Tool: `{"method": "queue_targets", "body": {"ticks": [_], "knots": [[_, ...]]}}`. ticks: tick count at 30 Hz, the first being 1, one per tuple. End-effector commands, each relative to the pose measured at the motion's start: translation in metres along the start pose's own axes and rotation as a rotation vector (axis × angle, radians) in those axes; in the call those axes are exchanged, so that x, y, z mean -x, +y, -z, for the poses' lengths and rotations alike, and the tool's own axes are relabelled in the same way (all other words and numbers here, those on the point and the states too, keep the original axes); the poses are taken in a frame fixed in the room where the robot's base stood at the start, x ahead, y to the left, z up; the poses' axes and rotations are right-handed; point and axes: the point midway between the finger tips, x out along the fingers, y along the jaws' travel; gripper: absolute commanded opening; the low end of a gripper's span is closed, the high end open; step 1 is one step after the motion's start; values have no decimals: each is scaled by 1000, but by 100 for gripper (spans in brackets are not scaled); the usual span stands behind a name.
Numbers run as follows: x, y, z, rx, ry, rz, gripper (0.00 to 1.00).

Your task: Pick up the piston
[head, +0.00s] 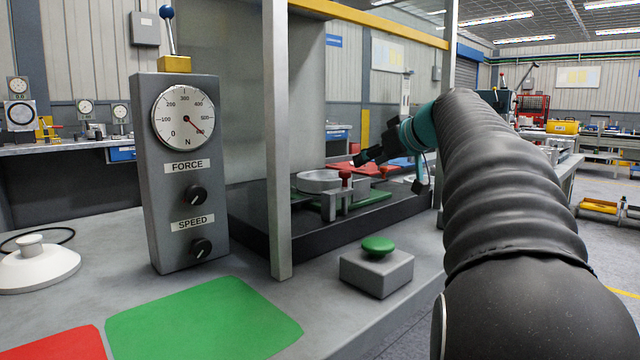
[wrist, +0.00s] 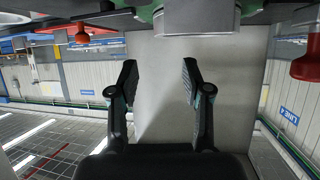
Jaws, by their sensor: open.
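My gripper (head: 366,157) reaches into the framed press station at the end of my dark sleeved arm. In the wrist view my gripper (wrist: 160,72) has its two fingers apart with nothing between them. A white disc with a raised knob (head: 35,262) lies on the bench at the far left, well away from the gripper; it may be the piston, but I cannot be sure. A grey round part (head: 318,180) sits in the station, below and left of the gripper.
A red-topped clamp (head: 345,178) stands beside the grey round part. Station posts (head: 278,140), a gauge box (head: 183,165) and a green button box (head: 377,270) stand around the front. Green (head: 205,322) and red (head: 52,344) pads lie flat on the bench. A black ring (head: 38,232) lies behind the white disc.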

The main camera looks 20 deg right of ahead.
Motion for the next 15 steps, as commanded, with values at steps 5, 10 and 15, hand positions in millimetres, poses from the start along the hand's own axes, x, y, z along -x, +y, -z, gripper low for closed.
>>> {"method": "queue_targets", "body": {"ticks": [5, 10, 15], "knots": [[-29, -1, 0, -1, 0, 2, 49], [-42, -2, 0, 0, 0, 2, 49], [-50, -2, 0, 0, -1, 4, 49]]}}
